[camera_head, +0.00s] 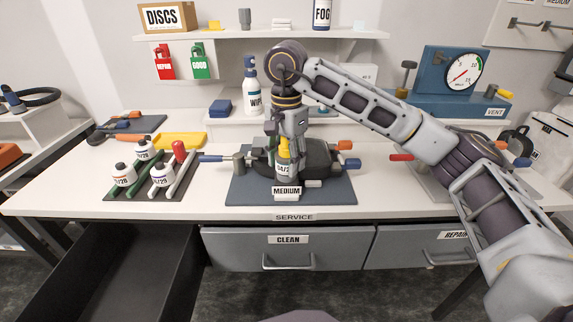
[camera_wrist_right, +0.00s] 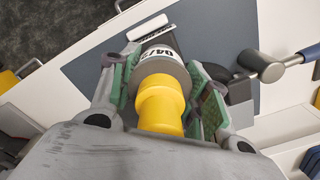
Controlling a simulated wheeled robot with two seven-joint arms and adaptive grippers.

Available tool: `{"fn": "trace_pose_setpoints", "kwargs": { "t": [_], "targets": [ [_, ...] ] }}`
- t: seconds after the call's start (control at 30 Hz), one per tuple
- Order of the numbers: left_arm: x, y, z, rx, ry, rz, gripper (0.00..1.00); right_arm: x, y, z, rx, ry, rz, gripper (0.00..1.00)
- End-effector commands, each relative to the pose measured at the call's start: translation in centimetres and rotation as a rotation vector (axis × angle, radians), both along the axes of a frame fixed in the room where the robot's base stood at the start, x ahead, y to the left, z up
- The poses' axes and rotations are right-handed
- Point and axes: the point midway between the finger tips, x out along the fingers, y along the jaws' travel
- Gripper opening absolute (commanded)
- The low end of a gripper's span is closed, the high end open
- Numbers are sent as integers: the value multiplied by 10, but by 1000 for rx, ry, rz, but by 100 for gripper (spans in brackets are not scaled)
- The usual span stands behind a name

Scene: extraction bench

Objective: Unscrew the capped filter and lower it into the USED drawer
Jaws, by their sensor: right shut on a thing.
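The capped filter (camera_head: 284,167) is a grey cylinder with a yellow cap and a label whose digits are partly covered. It stands upright at the MEDIUM station on the dark mat. My right gripper (camera_head: 287,150) comes down on it from above. In the right wrist view the green-padded fingers of this gripper (camera_wrist_right: 163,80) are shut on both sides of the filter (camera_wrist_right: 158,70), around its yellow cap (camera_wrist_right: 162,105). The filter's lower end is hidden. An open, dark, empty-looking drawer (camera_head: 130,275) is at the lower left; no USED label shows on it. My left gripper is not in view.
A rack with several white bottles (camera_head: 122,175) stands to the left of the mat (camera_head: 335,190). A lever (camera_head: 212,158) sticks out left of the station. The CLEAN drawer (camera_head: 235,250) and the drawer right of it are closed. A gauge box (camera_head: 450,75) stands at right.

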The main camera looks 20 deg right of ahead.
Motion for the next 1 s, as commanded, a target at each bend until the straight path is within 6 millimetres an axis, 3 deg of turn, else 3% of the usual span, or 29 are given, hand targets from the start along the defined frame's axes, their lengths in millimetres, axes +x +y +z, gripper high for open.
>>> {"fn": "trace_pose_setpoints", "kwargs": {
  "t": [0.4,0.73,0.77,0.93,1.0],
  "targets": [
    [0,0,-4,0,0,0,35,0,0,0,1,-1,226,18],
    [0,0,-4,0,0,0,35,0,0,0,1,-1,257,18],
    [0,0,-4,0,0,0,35,0,0,0,1,-1,257,48],
    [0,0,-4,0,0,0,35,0,0,0,1,-1,256,70],
    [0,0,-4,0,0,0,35,0,0,0,0,0,256,71]
  ]
}}
